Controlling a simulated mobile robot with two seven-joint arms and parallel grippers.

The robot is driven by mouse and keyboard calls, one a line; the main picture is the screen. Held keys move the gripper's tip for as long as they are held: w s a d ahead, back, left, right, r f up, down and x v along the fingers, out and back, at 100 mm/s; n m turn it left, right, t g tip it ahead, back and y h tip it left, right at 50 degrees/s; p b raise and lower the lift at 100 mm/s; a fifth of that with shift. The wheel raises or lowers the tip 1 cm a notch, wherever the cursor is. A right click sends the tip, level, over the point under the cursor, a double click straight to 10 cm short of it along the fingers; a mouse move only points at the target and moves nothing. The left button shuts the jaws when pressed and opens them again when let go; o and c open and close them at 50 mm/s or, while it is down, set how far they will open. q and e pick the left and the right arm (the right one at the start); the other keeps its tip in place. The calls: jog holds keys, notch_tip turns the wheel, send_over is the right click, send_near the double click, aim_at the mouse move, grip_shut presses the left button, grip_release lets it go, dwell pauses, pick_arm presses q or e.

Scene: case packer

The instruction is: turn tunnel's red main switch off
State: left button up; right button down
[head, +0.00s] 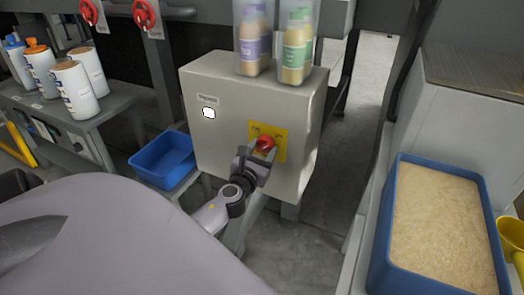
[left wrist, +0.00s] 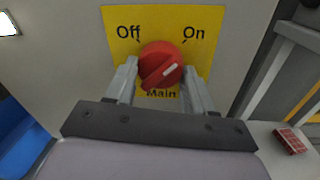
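The red main switch (head: 265,143) is a round knob on a yellow plate (left wrist: 120,20) on a beige cabinet (head: 222,135). In the left wrist view the knob (left wrist: 158,62) has "Off" at its upper left, "On" at its upper right and "Main" below. Its white mark slants up to the right, on the On side. My left gripper (head: 257,158) is in front of the cabinet. In the left wrist view its fingertips (left wrist: 160,75) are open, one on each side of the knob. I cannot tell whether they touch it. My right gripper is not in view.
Bottles (head: 296,48) stand on the cabinet. A blue bin (head: 160,165) is at its left, by a bench with white containers (head: 76,92). Red knobs (head: 145,14) hang at upper left. A blue tub (head: 380,235) of pale grain stands at right. The floor between is clear.

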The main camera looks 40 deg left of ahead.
pick_arm(q)
jog(key=shift+n, duration=0.4)
jog(key=n+p, duration=0.1)
jog(key=n, duration=0.2)
jog(key=shift+n, duration=0.3)
jog(key=n, duration=0.4)
jog(key=shift+d+r+h, duration=0.1)
jog(key=shift+r+h, duration=0.05)
jog(key=shift+h, duration=0.15)
jog(key=n+p, duration=0.1)
jog(key=n, duration=0.3)
jog(key=shift+n+h, duration=0.3)
jog(key=n+p, duration=0.1)
jog(key=n, duration=0.2)
jog(key=shift+r+n, duration=0.1)
jog(key=shift+n, duration=0.3)
jog(key=o, duration=1)
jog(key=shift+o, duration=0.2)
